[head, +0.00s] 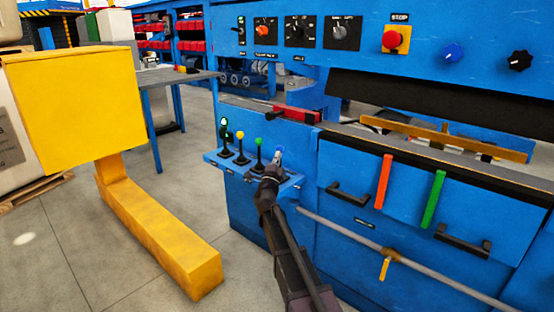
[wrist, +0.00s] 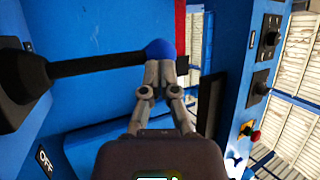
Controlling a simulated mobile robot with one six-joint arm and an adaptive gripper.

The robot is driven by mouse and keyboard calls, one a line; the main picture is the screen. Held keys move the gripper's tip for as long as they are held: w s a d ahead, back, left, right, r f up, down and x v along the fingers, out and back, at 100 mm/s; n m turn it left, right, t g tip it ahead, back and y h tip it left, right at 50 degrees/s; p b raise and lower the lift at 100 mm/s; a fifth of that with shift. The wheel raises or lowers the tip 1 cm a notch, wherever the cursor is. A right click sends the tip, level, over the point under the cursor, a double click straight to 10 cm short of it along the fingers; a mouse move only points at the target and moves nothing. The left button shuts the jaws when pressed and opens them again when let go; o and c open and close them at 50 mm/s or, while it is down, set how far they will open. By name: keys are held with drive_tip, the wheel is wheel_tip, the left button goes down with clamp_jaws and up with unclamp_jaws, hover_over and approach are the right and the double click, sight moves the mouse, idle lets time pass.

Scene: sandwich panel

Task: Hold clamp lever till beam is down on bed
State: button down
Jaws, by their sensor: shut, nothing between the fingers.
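A row of levers stands on a small blue shelf at the machine's left front. The rightmost lever has a blue knob (head: 278,150); whether it is the clamp lever I cannot read. My gripper (head: 277,162) is at this knob. In the wrist view the blue knob (wrist: 160,48) sits at the shut fingertips (wrist: 160,63), touching or almost touching, with nothing gripped between them. The lever's black rod (wrist: 97,66) runs left from it. A long dark beam (head: 430,112) spans the machine above the grey bed (head: 450,158), with a gap between them.
Levers with yellow (head: 240,135) and green (head: 258,142) knobs stand left of the blue one. A red stop button (head: 396,40) is on the upper panel. A brass-coloured bar (head: 445,138) lies along the bed. A yellow post (head: 160,230) stands left, with floor between.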

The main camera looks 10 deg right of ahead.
drive_tip(key=shift+w+d+r, duration=0.2)
drive_tip(key=shift+w+d, duration=0.45)
drive_tip(key=shift+d, duration=0.1)
drive_tip(key=shift+s, duration=0.1)
idle(2.5)
drive_tip(key=r+b+v, duration=0.2)
drive_tip(key=b+v, duration=0.1)
drive_tip(key=v, duration=1)
drive_tip(key=shift+s+a+f+b, duration=0.2)
drive_tip(key=shift+s+a+b, duration=0.1)
drive_tip(key=shift+s+a, duration=0.3)
